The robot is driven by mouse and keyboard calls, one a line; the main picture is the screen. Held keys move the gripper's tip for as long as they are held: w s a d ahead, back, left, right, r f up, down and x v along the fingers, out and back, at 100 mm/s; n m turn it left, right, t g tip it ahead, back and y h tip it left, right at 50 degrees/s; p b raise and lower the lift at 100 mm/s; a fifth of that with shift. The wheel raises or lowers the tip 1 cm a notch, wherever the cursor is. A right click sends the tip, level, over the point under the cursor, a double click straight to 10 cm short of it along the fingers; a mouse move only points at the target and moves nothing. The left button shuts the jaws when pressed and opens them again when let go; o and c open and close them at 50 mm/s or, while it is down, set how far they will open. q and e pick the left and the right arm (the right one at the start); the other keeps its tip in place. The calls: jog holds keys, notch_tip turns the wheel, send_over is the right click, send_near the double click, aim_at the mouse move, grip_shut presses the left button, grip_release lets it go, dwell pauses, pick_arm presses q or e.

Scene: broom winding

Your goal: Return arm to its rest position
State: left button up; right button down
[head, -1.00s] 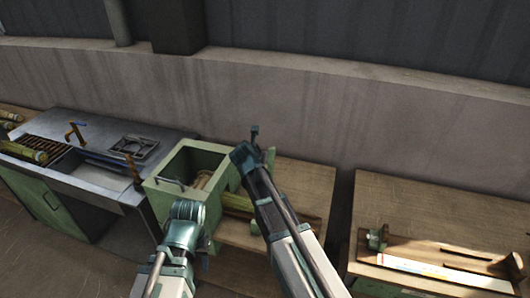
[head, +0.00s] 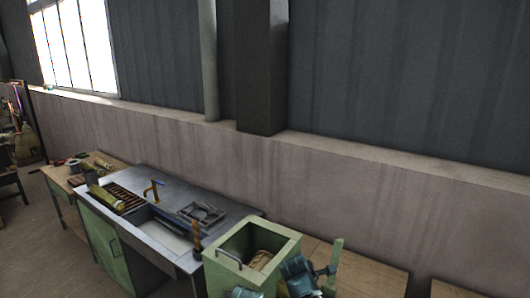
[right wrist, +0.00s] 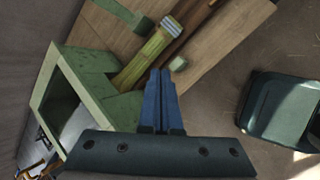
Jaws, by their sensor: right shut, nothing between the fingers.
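My right gripper (right wrist: 160,76) is shut and empty in the right wrist view, its two blue fingers pressed together. It points toward a wooden tabletop (right wrist: 225,40), beside a green open-topped box (right wrist: 82,85) and a yellow-green bundle (right wrist: 143,57); I cannot tell whether it touches them.
A metal sink counter (head: 150,193) with a green cabinet stands left of the box. A wooden bench (head: 127,163) with bundles lies beyond it. A green post (head: 337,262) rises right of the box. The wall (head: 340,185) runs behind.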

jog(key=s+a+f+m+g+y+b, duration=0.1)
jog(key=s+a+f+m+g+b, duration=0.1)
jog(key=s+m, duration=0.5)
jog(key=s+a+f+m+g+y+b, duration=0.1)
jog(key=s+a+f+m+g, duration=0.2)
jog(key=s, duration=0.9)
jog(key=a+f+m, duration=0.2)
jog(key=a+m, duration=0.2)
jog(key=shift+f+y+b, duration=0.3)
jog(key=shift+b, duration=0.05)
